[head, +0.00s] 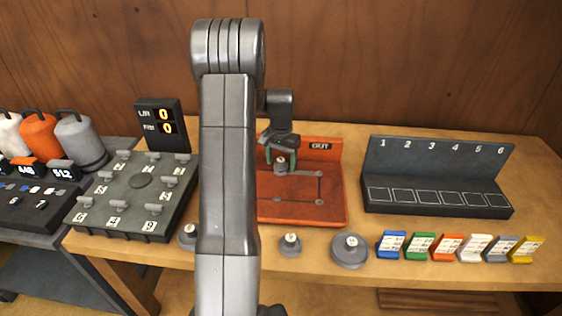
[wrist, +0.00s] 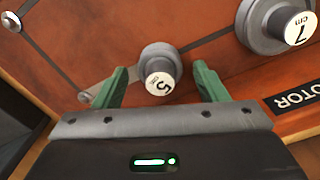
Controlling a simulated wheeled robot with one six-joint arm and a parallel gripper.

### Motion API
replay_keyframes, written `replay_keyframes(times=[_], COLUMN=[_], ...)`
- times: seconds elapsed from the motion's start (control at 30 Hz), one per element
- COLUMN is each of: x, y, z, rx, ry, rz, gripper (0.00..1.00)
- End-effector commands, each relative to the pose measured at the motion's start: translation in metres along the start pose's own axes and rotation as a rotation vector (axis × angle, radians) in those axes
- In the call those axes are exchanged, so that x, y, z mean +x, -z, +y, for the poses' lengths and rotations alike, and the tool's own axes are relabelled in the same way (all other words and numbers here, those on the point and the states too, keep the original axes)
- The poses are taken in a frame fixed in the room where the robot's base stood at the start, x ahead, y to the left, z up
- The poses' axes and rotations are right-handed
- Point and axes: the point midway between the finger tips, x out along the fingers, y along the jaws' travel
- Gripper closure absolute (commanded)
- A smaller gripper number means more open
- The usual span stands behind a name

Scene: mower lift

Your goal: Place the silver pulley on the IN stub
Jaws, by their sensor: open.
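A small grey-silver pulley with a white cap marked 5 cm (wrist: 161,70) is at the orange-brown board in the wrist view. It also shows in the head view (head: 281,165), under my gripper (head: 281,155). My gripper (wrist: 161,76) is open, with one green finger on each side of the pulley's cap and gaps showing. A larger grey pulley marked 7 cm (wrist: 274,25) is beside a MOTOR label (wrist: 295,97). The board (head: 335,212) reads OUT at its upper right. No IN label shows; my arm hides the board's left part.
Grey pulleys (head: 290,243) and (head: 350,251) stand on the table in front of the board, another (head: 188,235) left of my arm. Coloured cards (head: 420,246) and a numbered rack (head: 440,165) are at right. A dark keyed panel (head: 118,180) is at left.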

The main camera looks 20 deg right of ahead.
Motion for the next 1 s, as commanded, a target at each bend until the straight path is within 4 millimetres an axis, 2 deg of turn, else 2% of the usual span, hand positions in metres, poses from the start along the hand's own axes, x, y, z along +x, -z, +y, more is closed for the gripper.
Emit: replay_keyframes(times=[0.3, 0.5, 0.7, 1.0], x=[-0.065, -0.100, -0.116, -0.117], y=[0.001, 0.001, 0.000, 0.000], z=[-0.001, 0.000, 0.000, 0.000], rx=[0.000, 0.000, 0.000, 0.000], ry=[0.003, 0.002, 0.001, 0.001], rz=[0.007, 0.004, 0.002, 0.001], gripper=[0.34, 0.34, 0.34, 0.34])
